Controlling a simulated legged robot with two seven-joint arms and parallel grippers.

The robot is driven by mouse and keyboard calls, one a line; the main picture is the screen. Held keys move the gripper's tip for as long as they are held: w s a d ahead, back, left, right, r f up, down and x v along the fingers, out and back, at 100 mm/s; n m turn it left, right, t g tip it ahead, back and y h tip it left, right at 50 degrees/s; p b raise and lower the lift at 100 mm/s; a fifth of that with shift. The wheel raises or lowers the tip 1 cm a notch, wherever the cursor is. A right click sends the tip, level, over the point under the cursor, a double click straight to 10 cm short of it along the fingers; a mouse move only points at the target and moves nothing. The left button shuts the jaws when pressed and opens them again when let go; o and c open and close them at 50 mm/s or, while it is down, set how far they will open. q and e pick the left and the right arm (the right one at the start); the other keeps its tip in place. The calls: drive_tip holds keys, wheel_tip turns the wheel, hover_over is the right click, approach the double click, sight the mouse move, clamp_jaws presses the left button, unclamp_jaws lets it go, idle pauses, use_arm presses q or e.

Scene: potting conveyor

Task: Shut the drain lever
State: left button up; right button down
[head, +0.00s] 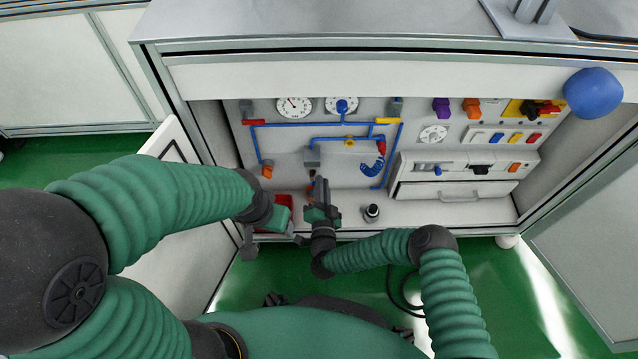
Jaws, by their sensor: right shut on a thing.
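The blue pipework (330,124) is on the grey panel inside the open cabinet. A small brownish part, which looks like the drain lever (312,172), shows just below a grey box (312,155) on the lower pipe run. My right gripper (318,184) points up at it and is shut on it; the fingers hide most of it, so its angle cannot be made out. My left gripper (272,218) is low at the left, beside a red bin (284,201). Its fingers are too hidden to tell how they stand.
Red, yellow and orange handles and a blue coiled hose (373,167) sit around the pipes. A dark round fitting (372,212) stands on the cabinet floor at right. A drawer (455,190) is further right. The open white door (175,200) is at left.

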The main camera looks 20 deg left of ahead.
drive_tip(key=shift+w+d+f+m+b, duration=0.1)
drive_tip(key=shift+d+f+m+b, duration=0.3)
drive_tip(key=shift+m, duration=1.05)
drive_tip(key=shift+d+f+m+b, duration=0.1)
drive_tip(key=shift+f+m+b, duration=0.15)
drive_tip(key=shift+f+m, duration=0.85)
drive_tip(key=shift+w+d+f+m+b, duration=0.1)
drive_tip(key=shift+d+m+b, duration=0.15)
drive_tip(key=shift+m, duration=1.6)
drive_tip(key=c, duration=1.4)
unclamp_jaws()
drive_tip(key=shift+c, duration=0.2)
drive_tip(key=shift+r, duration=0.1)
drive_tip(key=shift+a, duration=0.1)
